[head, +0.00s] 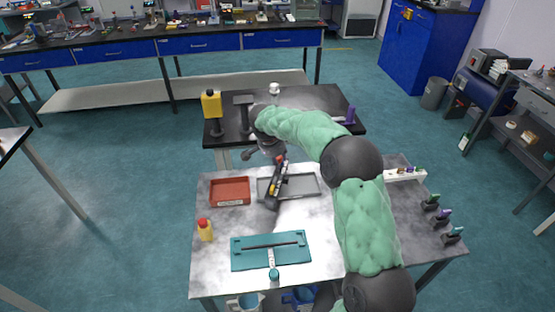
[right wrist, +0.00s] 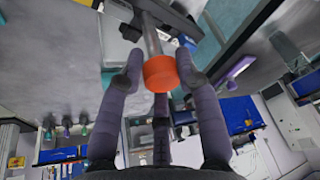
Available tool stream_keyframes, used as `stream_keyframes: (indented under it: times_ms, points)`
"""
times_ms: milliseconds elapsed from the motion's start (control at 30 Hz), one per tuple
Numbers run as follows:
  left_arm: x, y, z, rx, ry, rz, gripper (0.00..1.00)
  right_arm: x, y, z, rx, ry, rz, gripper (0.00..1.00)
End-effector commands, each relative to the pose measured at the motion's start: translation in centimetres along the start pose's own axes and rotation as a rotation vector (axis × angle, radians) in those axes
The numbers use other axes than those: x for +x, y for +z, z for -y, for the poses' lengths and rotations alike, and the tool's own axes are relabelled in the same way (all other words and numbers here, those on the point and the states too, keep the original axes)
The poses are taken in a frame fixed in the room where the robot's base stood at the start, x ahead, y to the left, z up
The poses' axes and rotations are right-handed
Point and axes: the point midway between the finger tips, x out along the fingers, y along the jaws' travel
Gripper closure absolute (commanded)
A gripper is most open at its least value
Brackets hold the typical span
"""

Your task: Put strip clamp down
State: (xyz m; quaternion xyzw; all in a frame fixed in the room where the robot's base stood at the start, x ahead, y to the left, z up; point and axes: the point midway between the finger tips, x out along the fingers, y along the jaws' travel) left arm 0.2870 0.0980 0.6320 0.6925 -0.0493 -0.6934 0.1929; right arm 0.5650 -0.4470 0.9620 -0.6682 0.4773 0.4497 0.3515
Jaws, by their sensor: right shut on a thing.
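My right gripper (head: 272,158) reaches over the table from the right, beyond the grey tray (head: 308,187). It is shut on the strip clamp (head: 274,192), a dark bar with small coloured parts that slants across the left part of the tray. In the right wrist view, the fingers (right wrist: 160,78) close around the clamp's orange end (right wrist: 163,73), and a pale shaft leads from it to a dark bar. I cannot tell whether the clamp touches the tray. My left gripper is not in view.
A red tray (head: 230,183) lies left of the grey tray. A teal mat (head: 246,264) with a metal bar lies in front. A black table (head: 310,97) stands behind.

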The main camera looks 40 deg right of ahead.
Motion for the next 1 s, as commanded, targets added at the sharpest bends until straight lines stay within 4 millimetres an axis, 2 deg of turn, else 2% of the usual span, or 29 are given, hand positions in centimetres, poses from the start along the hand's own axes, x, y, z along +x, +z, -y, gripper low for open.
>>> stream_keyframes:
  times_ms: [267,300,367,767,867,1000]
  points:
    - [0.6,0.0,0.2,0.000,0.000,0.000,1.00,0.6,0.2,0.0,0.001,-0.001,-0.001,1.00]
    - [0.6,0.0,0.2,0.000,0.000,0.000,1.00,0.6,0.3,0.0,0.000,0.001,0.000,0.60]
    - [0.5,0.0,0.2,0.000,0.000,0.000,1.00,0.6,0.2,0.0,0.000,0.001,0.000,0.44]
    - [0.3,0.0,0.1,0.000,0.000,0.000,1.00,0.3,0.1,0.0,0.000,0.000,0.000,0.42]
    - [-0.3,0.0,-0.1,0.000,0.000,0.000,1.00,-0.3,-0.1,0.0,0.000,0.000,0.000,0.42]
    - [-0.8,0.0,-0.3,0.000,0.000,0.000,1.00,-2.8,-0.2,0.1,0.001,-0.004,-0.002,0.42]
